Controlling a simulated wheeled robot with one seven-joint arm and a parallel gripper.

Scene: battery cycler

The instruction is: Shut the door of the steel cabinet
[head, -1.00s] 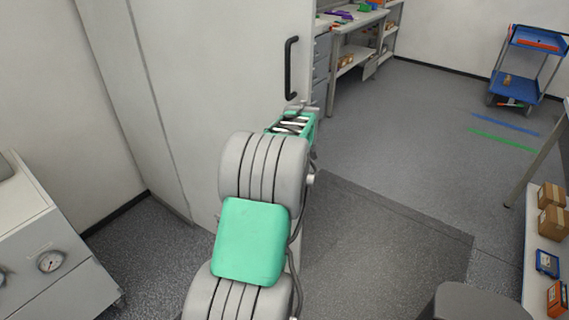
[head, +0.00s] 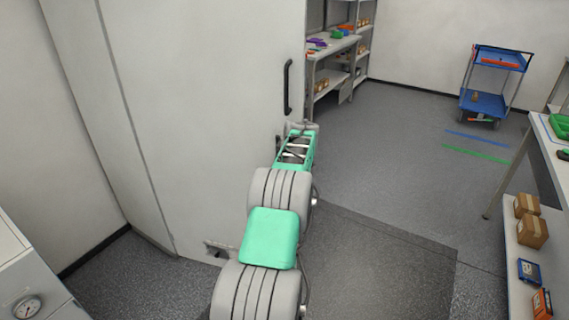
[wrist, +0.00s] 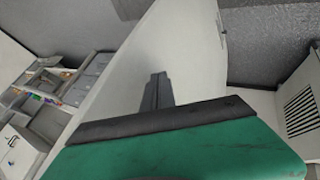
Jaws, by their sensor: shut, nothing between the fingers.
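The steel cabinet's door (head: 205,120) is a tall pale grey panel filling the left middle of the head view. A black vertical bar handle (head: 287,87) sits near its right edge. How far the door stands from its frame I cannot tell. My gripper (head: 299,127) is just below the handle at the door's right edge, its fingers partly hidden by my green wrist. In the wrist view, the dark fingers (wrist: 157,88) are together and empty, in front of a pale panel (wrist: 185,65) that appears to be the door. Whether they touch it is unclear.
A bench with shelves (head: 335,50) stands beyond the door. A blue trolley (head: 490,103) is at the back right. A white table (head: 548,150) with boxes on its lower shelf is at the right. A grey unit with a gauge (head: 25,308) is at the lower left. The middle floor is open.

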